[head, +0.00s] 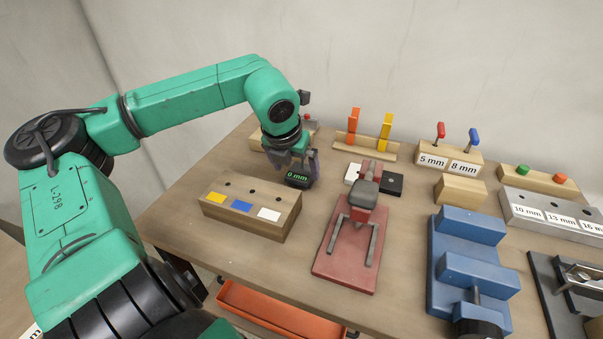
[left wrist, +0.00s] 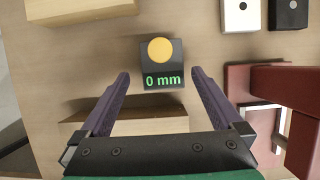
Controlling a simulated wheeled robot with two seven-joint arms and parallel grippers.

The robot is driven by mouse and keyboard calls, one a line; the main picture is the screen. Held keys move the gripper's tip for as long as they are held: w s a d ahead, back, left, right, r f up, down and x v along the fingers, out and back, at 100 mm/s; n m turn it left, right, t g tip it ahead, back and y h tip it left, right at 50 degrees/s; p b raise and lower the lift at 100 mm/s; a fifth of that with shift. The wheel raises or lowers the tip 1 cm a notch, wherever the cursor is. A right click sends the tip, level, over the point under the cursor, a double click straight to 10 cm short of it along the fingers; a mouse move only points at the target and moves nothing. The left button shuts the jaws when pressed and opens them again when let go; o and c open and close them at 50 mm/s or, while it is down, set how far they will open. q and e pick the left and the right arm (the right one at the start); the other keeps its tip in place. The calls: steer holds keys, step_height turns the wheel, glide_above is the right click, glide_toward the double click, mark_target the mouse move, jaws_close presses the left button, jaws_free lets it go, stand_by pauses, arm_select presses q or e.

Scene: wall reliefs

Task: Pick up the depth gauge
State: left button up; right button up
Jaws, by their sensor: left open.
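The depth gauge (head: 298,179) is a small dark block with a green "0 mm" display. It stands on the workbench behind the wooden block with coloured labels. In the left wrist view the gauge (left wrist: 162,62) shows a round yellow-orange top and lies just ahead of the fingertips, centred between them. My left gripper (head: 297,163) is over the gauge, pointing down, and hides part of it in the head view. In the left wrist view the left gripper (left wrist: 160,74) has its two purple-grey fingers wide apart with nothing held. My right gripper is not in view.
The labelled wooden block (head: 240,216) stands close in front of the gauge. A red stand (head: 345,258) is to its right, with white and black blocks behind. A rack with orange and yellow tools (head: 365,146) is farther back. A blue vise (head: 465,270) stands right.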

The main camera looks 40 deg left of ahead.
mark_target(300, 173)
arm_select(q)
steer(key=x, duration=0.4)
steer(key=shift+w+d+f, duration=0.1)
steer(key=shift+w, duration=0.1)
steer(key=c, duration=1.6)
